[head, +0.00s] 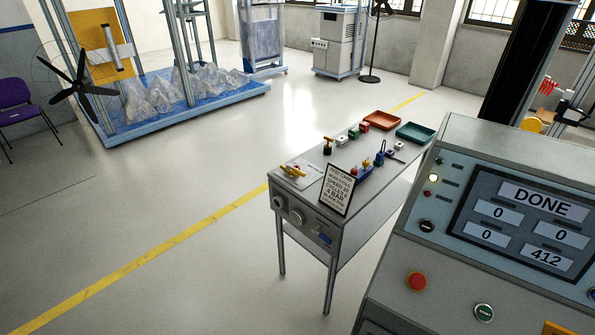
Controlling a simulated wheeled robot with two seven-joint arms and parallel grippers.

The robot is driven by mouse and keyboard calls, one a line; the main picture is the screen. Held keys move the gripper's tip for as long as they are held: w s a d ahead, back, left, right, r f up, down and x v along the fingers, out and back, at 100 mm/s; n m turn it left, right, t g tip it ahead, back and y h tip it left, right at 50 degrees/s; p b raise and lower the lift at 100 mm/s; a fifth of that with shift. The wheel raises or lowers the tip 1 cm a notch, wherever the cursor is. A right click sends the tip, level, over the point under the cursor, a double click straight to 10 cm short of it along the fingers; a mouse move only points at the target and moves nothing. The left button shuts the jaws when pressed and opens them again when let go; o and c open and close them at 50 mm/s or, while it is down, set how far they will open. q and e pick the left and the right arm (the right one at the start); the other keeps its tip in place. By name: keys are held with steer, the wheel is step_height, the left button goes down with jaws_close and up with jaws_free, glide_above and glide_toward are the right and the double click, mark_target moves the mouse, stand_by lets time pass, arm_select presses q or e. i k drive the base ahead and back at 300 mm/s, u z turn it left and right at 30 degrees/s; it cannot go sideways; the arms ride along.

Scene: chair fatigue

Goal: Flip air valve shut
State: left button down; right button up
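A grey metal bench (345,188) stands in the middle of the head view. A yellow handle (293,171) lies across a pale plate (299,180) at the bench's near left corner. A black fitting with a yellow top (327,147) stands upright a little farther back. Either could be the air valve; I cannot tell which, nor whether it is open or shut. A round gauge or knob (297,216) is on the bench's front face. Neither of my grippers is in view.
A sign card (337,189) stands on the bench's front edge. Small coloured parts, a red tray (381,120) and a green tray (416,132) are behind. A console (490,200) reading DONE and 412 fills the right. Floor left of the bench is clear.

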mark_target(297, 171)
steer(key=u, duration=2.15)
steer(key=i, duration=1.5)
steer(key=z, duration=1.8)
